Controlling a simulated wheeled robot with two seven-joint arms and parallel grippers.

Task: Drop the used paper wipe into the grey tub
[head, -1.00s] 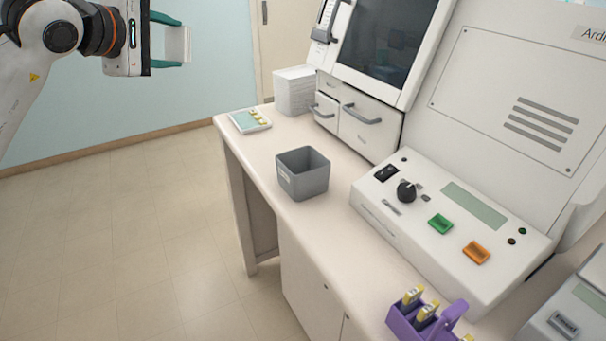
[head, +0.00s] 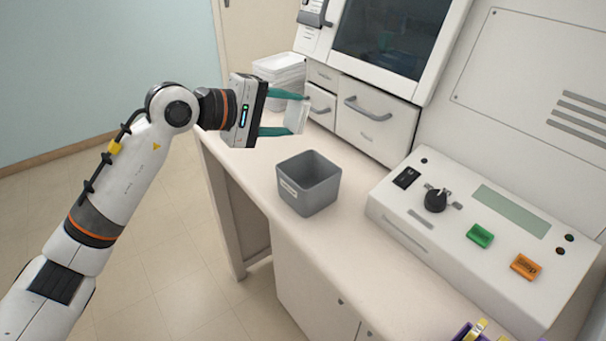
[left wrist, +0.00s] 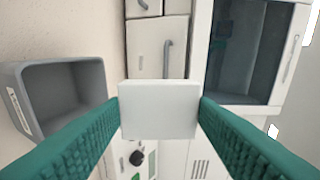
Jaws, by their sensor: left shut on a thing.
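The used paper wipe (head: 297,115) is a small white block-like piece. My left gripper (head: 298,114), with green fingers, is shut on it and holds it in the air above the bench. In the left wrist view the wipe (left wrist: 158,109) sits between the two fingertips. The grey tub (head: 309,184) stands on the bench, below the gripper in the head view. Its inside looks empty. In the left wrist view the tub (left wrist: 62,92) is at the left, beside the wipe and not under it. My right gripper is not in view.
A white control panel box (head: 470,235) with a black knob stands right of the tub. White drawers (head: 374,119) are behind it. A stack of white trays (head: 279,72) stands at the back left. A purple holder (head: 468,331) shows at the bottom edge.

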